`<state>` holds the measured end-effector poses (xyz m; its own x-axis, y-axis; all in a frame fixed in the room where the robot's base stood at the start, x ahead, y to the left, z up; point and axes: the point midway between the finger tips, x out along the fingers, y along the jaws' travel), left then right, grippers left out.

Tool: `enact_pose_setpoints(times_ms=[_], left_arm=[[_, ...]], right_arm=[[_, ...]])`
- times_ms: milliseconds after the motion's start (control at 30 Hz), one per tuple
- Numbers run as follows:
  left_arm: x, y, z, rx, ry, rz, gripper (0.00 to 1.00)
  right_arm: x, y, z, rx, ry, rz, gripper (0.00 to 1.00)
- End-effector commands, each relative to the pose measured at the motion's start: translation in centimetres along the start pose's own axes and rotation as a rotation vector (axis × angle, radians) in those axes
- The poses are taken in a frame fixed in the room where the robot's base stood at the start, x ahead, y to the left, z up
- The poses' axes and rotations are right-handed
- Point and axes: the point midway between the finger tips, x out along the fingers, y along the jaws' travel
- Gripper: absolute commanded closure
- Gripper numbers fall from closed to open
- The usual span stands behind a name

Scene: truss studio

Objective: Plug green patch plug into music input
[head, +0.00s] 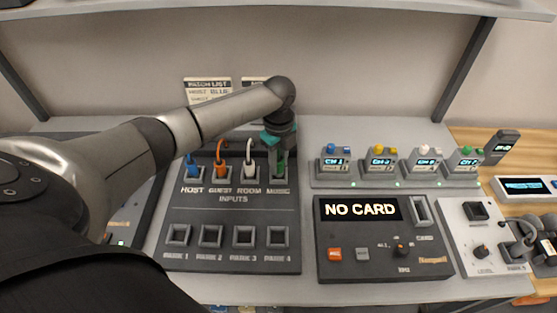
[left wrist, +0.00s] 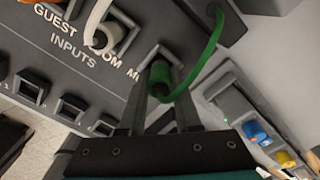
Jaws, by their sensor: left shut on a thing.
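The green patch plug (left wrist: 160,78) is held between the two fingers of my left gripper (left wrist: 161,92), which is shut on it. Its green cable loops up and to the right in the left wrist view. The plug is at the MUSIC socket on the inputs panel (head: 232,212), the rightmost of the top row. It looks lined up with the socket, but I cannot tell how deep it sits. My right gripper is not in view.
Blue (head: 192,168), orange (head: 220,168) and white (head: 250,168) plugs stand in the HOST, GUEST and ROOM inputs, close on the left. The PARK sockets (head: 243,237) below look empty. A NO CARD console (head: 385,262) and several small channel boxes stand to the right.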

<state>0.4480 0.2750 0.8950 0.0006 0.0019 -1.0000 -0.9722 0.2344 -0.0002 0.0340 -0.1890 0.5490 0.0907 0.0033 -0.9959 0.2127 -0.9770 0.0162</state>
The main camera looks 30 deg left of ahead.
Motion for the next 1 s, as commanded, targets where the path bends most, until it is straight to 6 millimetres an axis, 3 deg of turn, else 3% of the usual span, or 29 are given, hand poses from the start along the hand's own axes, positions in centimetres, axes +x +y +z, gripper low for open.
enact_pose_setpoints(times_ms=[833, 867, 1000], left_arm=[[1.4, 0.0, 0.0, -0.001, 0.0, 0.0, 1.0], [1.4, 0.0, 0.0, -0.001, 0.0, 0.0, 0.66], [1.3, 0.0, 0.0, -0.001, 0.0, 0.0, 0.56]], right_arm=[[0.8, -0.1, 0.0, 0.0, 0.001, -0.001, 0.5], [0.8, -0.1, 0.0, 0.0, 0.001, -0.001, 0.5], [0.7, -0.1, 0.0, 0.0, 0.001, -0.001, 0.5]])
